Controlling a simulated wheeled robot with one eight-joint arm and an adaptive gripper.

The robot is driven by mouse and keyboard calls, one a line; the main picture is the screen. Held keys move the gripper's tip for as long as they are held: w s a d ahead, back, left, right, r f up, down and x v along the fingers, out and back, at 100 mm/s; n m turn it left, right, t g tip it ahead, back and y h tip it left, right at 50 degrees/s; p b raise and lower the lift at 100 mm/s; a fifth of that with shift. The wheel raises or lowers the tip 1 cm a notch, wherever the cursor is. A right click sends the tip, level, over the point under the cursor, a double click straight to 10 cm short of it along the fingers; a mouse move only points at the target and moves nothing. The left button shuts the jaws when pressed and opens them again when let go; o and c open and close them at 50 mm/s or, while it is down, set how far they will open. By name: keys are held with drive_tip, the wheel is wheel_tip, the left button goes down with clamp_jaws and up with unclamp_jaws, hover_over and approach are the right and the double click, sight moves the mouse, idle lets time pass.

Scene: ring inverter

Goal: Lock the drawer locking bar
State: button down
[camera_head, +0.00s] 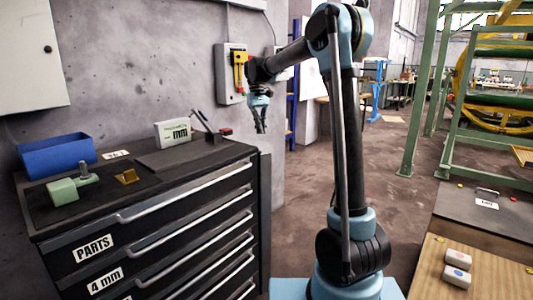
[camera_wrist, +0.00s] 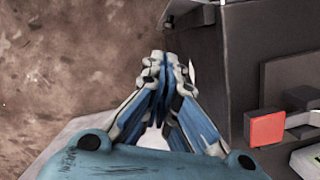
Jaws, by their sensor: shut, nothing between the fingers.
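A dark drawer cabinet (camera_head: 150,230) with long silver handles stands at the left in the head view, its drawers looking shut. A narrow dark upright strip (camera_head: 265,205) runs along the cabinet's right front edge and may be the locking bar; I cannot tell its state. My gripper (camera_head: 261,128) hangs fingers down just beyond the cabinet's right back corner, above floor level and apart from the strip. In the wrist view my gripper (camera_wrist: 166,62) is shut and empty, with the dark cabinet side (camera_wrist: 240,60) to its right.
On the cabinet top are a blue bin (camera_head: 57,155), a green clamp-like part (camera_head: 63,191), a white-green box (camera_head: 174,133) and a small red block (camera_head: 226,131). A wall box with a yellow part (camera_head: 239,70) is behind my gripper.

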sight(268, 154)
drive_tip(key=shift+s+d+f, duration=0.5)
drive_tip(key=shift+s+f, duration=0.45)
drive_tip(key=shift+f, duration=0.65)
drive_tip(key=shift+s+d+f, duration=0.45)
drive_tip(key=shift+s+f, duration=0.5)
drive_tip(key=shift+f, duration=0.7)
drive_tip(key=shift+s+d+f, duration=0.5)
drive_tip(key=shift+s+f, duration=0.45)
drive_tip(key=shift+f, duration=0.65)
drive_tip(key=shift+s, duration=0.1)
drive_tip(key=shift+d+m, duration=0.2)
drive_tip(key=shift+m, duration=0.3)
